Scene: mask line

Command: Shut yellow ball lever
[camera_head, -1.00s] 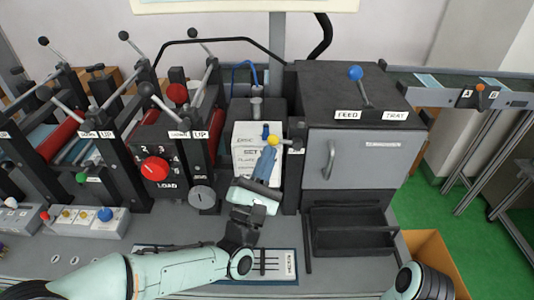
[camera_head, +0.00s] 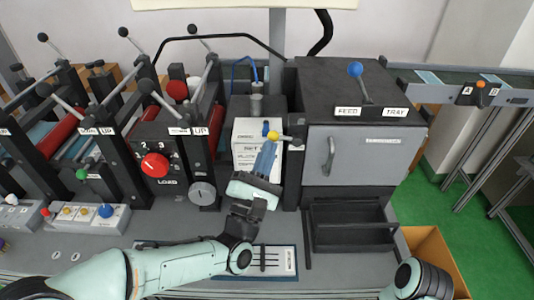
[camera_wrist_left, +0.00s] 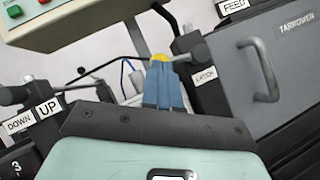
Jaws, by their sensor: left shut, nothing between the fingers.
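The yellow ball (camera_head: 273,135) is on the end of a short grey lever that runs right to a dark post beside the grey cabinet. My left gripper (camera_head: 269,148) is shut and empty, its blue fingers pointing up at the ball from the front. In the left wrist view the yellow ball (camera_wrist_left: 160,57) shows right at the tips of the blue fingers (camera_wrist_left: 162,68), which hide its lower part. I cannot tell whether they touch. The lever rod lies about level. My right gripper is not in view.
The grey cabinet (camera_head: 360,160) with its handle stands right of the lever, with a blue ball lever (camera_head: 356,70) on top. Red dial and roller units (camera_head: 155,165) stand to the left. A white labelled box (camera_head: 246,150) sits behind my fingers.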

